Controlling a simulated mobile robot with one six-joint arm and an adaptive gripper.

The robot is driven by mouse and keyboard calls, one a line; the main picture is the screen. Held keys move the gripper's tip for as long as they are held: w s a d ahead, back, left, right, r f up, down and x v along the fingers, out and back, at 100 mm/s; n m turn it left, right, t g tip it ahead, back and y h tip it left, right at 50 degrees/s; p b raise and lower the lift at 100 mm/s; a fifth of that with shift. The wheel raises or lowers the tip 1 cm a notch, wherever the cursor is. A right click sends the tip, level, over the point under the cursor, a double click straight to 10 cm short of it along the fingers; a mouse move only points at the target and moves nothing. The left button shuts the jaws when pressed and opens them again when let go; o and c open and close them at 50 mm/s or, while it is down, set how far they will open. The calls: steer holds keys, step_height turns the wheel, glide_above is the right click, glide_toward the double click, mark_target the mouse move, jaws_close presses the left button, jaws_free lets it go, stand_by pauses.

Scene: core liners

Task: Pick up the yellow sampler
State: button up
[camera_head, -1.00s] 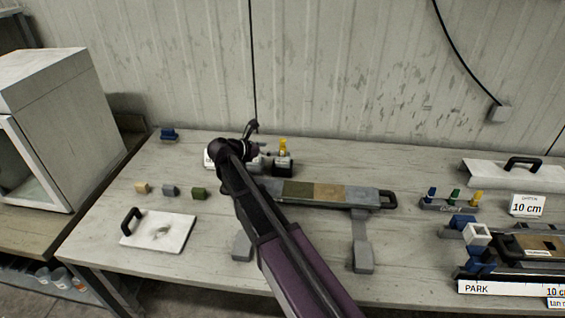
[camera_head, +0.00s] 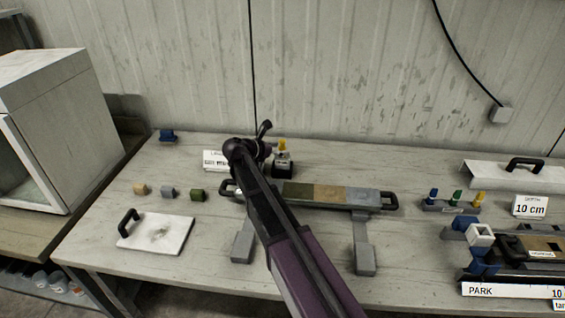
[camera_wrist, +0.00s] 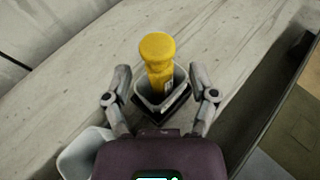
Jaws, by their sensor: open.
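The yellow sampler (camera_wrist: 158,62) stands upright in a dark holder with a pale inner lining (camera_wrist: 160,100) in the wrist view. In the head view the sampler (camera_head: 282,146) shows as a small yellow top above the dark holder (camera_head: 283,165), just right of my arm's end. My gripper (camera_wrist: 161,100) is open in the wrist view, one finger on each side of the holder, with the sampler's cap beyond the fingertips. I cannot tell whether the fingers touch the holder. In the head view my arm hides the gripper.
A core liner tray with coloured segments (camera_head: 330,195) lies to the right, close to the holder. A rack with blue, green and yellow pegs (camera_head: 450,207) is further right. A white lidded plate (camera_head: 160,235) lies front left.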

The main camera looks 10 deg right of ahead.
steer(key=shift+x, duration=0.85)
jaws_close()
